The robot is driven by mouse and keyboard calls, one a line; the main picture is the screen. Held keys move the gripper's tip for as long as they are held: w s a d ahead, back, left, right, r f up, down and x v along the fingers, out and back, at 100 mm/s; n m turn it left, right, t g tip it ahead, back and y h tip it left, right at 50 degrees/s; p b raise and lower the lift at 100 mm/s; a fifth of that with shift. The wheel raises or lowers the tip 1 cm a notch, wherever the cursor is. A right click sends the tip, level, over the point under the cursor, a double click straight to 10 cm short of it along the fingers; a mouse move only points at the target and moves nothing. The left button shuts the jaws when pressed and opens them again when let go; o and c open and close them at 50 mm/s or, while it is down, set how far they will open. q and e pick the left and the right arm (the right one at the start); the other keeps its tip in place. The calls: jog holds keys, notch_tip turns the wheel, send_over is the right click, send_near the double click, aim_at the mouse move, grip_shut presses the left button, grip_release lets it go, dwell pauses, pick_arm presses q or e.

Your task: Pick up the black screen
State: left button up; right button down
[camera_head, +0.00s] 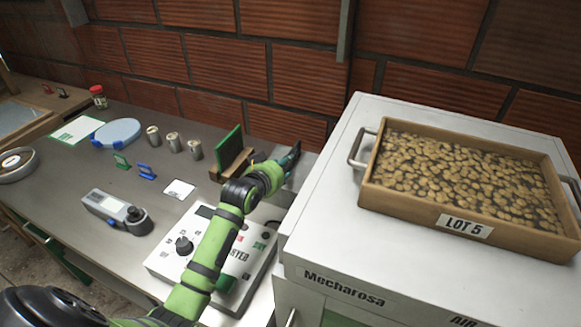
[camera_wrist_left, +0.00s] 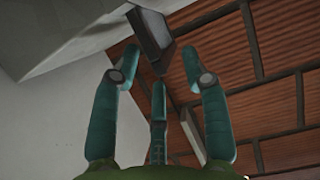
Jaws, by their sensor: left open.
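A green-edged upright panel (camera_head: 229,148) stands in a small wooden rack (camera_head: 216,174) at the back of the bench. I cannot clearly make out a black screen; the right part of the rack is hidden behind my left gripper. My left gripper (camera_head: 292,158) is just right of the rack, between it and the white machine. In the left wrist view its teal fingers (camera_wrist_left: 156,85) are spread with nothing between them. A dark grey block (camera_wrist_left: 150,36) shows beyond the fingertips; I cannot tell what it is. My right gripper is not in view.
A white machine (camera_head: 330,215) stands at the right with a wooden tray (camera_head: 372,180) of beans on top. A control box (camera_head: 170,262) lies under my left arm. Several metal cans (camera_head: 194,149), a blue disc (camera_head: 118,132) and a handheld meter (camera_head: 106,208) stand left. The brick wall closes the back.

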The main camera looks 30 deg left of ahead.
pick_arm(q)
jog(key=shift+x, duration=1.1)
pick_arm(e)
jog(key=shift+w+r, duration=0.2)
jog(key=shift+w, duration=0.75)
pick_arm(q)
jog(key=c, duration=0.3)
grip_shut()
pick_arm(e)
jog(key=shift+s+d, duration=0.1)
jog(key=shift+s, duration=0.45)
pick_arm(q)
jog(key=shift+r, duration=0.15)
